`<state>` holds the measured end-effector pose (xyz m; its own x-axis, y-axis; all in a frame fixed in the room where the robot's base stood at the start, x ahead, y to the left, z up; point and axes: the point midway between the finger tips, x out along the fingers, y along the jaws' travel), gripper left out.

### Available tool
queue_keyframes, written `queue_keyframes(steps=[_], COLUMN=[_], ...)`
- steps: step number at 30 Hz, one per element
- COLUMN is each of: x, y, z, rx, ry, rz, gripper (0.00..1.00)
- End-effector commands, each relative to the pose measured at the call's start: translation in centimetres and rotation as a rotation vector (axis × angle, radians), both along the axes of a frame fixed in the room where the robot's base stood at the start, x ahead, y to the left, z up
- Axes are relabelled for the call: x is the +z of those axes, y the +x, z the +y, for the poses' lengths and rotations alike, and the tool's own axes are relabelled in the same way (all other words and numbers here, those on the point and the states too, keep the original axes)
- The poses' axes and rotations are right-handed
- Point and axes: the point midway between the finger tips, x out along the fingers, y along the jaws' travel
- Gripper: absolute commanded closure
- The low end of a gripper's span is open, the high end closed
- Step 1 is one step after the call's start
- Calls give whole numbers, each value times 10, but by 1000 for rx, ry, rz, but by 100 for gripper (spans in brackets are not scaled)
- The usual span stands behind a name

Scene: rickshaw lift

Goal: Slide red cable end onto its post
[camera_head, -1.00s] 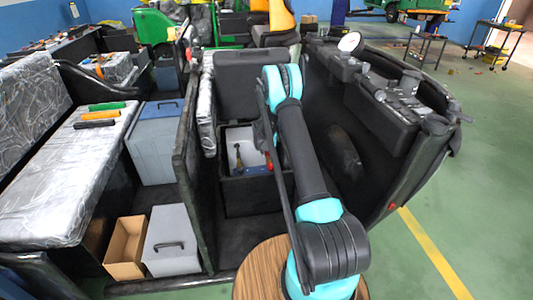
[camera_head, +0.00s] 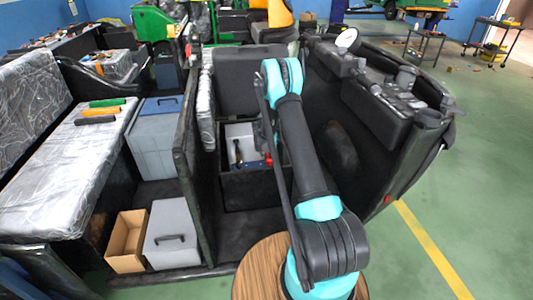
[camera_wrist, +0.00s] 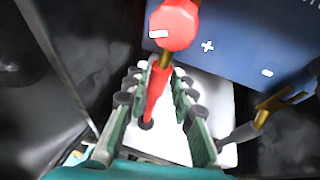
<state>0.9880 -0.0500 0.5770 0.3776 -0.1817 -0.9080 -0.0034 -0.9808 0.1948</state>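The red cable end shows in the wrist view as a red sleeve (camera_wrist: 156,88) with a brass part at its tip. The post itself cannot be told apart clearly. In the head view, my arm hides most of the gripper, and a small red spot (camera_head: 268,159) shows beside it.
A second brass clamp (camera_wrist: 283,99) on a dark cable lies right of the gripper. The open black battery box (camera_head: 250,190) sits between a dark partition (camera_head: 190,165) and the right body panel (camera_head: 395,120).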

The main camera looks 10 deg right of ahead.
Motion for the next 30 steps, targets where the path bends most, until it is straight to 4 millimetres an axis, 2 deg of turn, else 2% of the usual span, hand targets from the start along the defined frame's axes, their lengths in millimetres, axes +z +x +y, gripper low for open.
queue_keyframes(steps=[1, 3, 11, 16, 30], x=[0, 0, 1, 9, 82], y=[0, 1, 2, -2, -33], z=[0, 0, 0, 2, 17], rx=[0, 0, 1, 1, 2], ry=[0, 0, 0, 0, 0], rz=[-1, -2, -4, -4, -4], gripper=[67, 59, 59, 59, 59])
